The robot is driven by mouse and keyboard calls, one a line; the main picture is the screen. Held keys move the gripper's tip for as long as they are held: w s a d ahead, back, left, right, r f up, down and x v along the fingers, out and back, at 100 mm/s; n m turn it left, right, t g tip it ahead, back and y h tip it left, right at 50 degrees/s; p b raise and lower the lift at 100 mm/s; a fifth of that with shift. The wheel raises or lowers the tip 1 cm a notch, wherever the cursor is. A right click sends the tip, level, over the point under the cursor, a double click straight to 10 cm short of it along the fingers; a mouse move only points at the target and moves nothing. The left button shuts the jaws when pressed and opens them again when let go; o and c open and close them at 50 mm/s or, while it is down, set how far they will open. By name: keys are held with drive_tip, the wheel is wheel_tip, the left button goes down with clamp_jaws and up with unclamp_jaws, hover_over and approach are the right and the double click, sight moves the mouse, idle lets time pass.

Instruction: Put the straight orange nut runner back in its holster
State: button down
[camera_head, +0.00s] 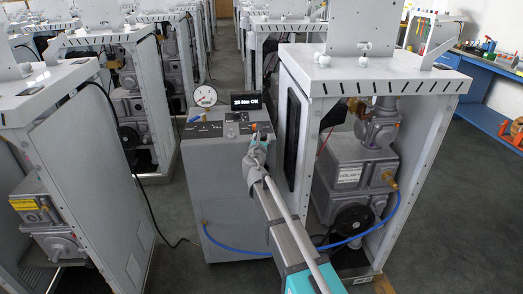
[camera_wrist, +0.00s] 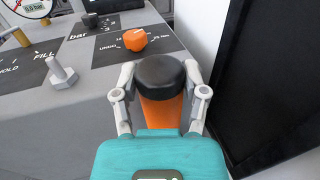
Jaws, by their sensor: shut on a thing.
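The straight orange nut runner (camera_wrist: 162,110) stands between my fingers in the wrist view, its round black end (camera_wrist: 160,70) facing the camera. My gripper (camera_wrist: 160,92) is shut on it, one grey finger on each side. Its lower part is hidden behind the teal gripper body. In the head view my gripper (camera_head: 257,150) is at the right front edge of the grey test cabinet's top; the tool is too small there to make out well. I cannot make out the holster in either view.
The grey cabinet (camera_head: 228,205) carries a dial gauge (camera_head: 205,96), a lit display (camera_head: 246,101), an orange knob (camera_wrist: 135,39) and an upright bolt (camera_wrist: 60,72). A white machine frame (camera_head: 300,130) with a dark side panel (camera_wrist: 270,80) stands close on the right. A blue hose (camera_head: 345,241) hangs low in front.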

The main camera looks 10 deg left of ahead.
drive_tip(key=shift+f, duration=0.15)
drive_tip(key=shift+f+b, duration=2.15)
drive_tip(key=shift+b, duration=0.15)
drive_tip(key=shift+f, duration=0.1)
drive_tip(key=shift+c, duration=0.6)
unclamp_jaws()
drive_tip(key=shift+r, duration=0.2)
drive_tip(key=s+d, duration=0.1)
drive_tip(key=s, duration=1.1)
drive_tip(key=shift+d, duration=0.15)
